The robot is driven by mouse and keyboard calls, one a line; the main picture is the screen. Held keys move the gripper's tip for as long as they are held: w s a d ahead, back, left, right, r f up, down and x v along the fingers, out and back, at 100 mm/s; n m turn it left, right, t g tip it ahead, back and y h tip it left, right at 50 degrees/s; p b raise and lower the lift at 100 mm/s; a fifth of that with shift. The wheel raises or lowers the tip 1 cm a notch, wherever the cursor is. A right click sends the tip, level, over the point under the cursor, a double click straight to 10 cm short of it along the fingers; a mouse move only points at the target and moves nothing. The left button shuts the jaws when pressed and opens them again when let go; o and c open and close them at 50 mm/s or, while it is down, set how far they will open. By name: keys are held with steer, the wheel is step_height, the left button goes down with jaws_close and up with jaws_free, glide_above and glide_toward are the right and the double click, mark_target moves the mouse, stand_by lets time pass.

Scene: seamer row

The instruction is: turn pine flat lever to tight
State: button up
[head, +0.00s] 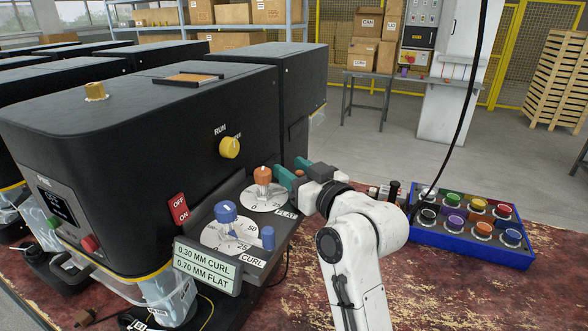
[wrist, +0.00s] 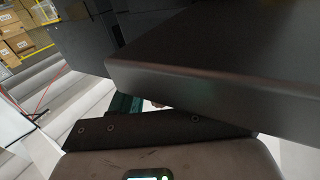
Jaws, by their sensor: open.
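The FLAT dial (head: 262,203) is a pale scale disc on the machine's ledge with an orange knob (head: 263,176) at its middle. A lever at this dial is not clearly seen; my gripper is close to its right side. My gripper (head: 288,171) has teal fingers, apart, just right of the orange knob; I cannot tell if they touch anything. In the wrist view one teal finger (wrist: 124,105) shows beside a dark slab edge, and no dial is seen. The CURL dial (head: 226,237) in front has a blue knob (head: 226,212) and a blue post (head: 268,237).
The black machine (head: 130,140) stands at the left. It bears a yellow RUN knob (head: 229,147) and a red OFF/ON label (head: 179,208). A sign (head: 206,266) reads 0.30 MM CURL, 0.70 MM FLAT. A blue button box (head: 470,245) lies to the right on the worn red tabletop.

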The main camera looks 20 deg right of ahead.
jaws_close()
stand_by(0.3)
stand_by(0.3)
